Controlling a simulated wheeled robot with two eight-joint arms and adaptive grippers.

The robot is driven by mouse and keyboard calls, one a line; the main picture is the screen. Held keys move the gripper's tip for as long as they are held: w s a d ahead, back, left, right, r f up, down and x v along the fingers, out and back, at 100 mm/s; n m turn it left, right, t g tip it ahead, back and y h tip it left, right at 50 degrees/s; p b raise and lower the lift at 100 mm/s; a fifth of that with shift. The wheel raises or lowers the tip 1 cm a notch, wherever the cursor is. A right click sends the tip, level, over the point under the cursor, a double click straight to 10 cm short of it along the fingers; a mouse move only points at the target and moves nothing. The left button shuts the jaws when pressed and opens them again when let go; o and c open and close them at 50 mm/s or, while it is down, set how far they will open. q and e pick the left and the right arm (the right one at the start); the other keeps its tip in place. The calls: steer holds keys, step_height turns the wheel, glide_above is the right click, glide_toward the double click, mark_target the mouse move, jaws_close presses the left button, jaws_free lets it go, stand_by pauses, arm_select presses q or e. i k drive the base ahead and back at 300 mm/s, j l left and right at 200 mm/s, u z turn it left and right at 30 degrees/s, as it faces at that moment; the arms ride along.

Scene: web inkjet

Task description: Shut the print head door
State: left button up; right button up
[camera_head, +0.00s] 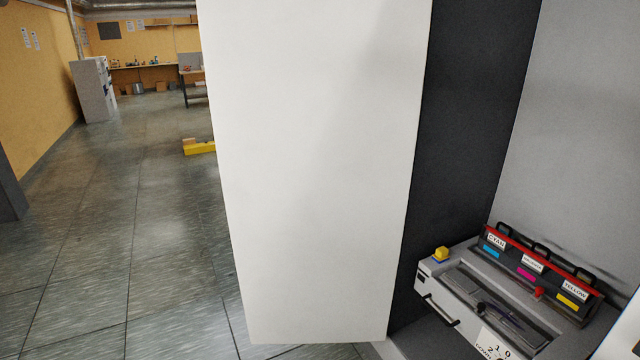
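A large white upright panel (320,170), which looks like the print head door, fills the middle of the head view. It stands swung open at the left of a dark-walled bay (465,120). Inside the bay at lower right is a grey print head unit (455,318) with colour labels for cyan, yellow and one between them. It has a black handle on its front and a yellow knob (441,254) at its left corner. No handle shows on the visible face of the white panel. Neither of my grippers is in view.
The tiled floor (130,240) left of the panel is mostly clear. A yellow object (199,148) lies on it farther back. A grey cabinet (94,89) and a workbench (145,67) stand along the far walls. A grey wall (580,130) bounds the bay at right.

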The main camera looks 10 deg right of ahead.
mark_target(315, 105)
steer(key=i+j+z, duration=0.65)
steer(key=j, duration=0.25)
steer(key=i+j+z, duration=0.1)
steer(key=j+z, duration=0.25)
steer(key=j, duration=0.15)
steer(key=i+j+z, duration=0.1)
steer(key=j+z, duration=0.2)
steer(key=j, duration=0.25)
steer(key=j+z, duration=0.35)
steer(key=j, duration=0.25)
steer(key=j+z, duration=0.3)
steer(key=j, duration=0.3)
steer(key=i+j+z, duration=0.15)
steer(key=j+z, duration=0.25)
steer(key=j, duration=0.25)
steer(key=j+z, duration=0.35)
steer(key=j, duration=0.3)
steer(key=j+z, duration=0.4)
steer(key=j, duration=0.25)
steer(key=i+j+z, duration=0.25)
steer(key=j+z, duration=0.2)
steer(key=i+j+z, duration=0.25)
steer(key=j, duration=0.15)
steer(key=j+z, duration=0.2)
steer(key=j, duration=0.15)
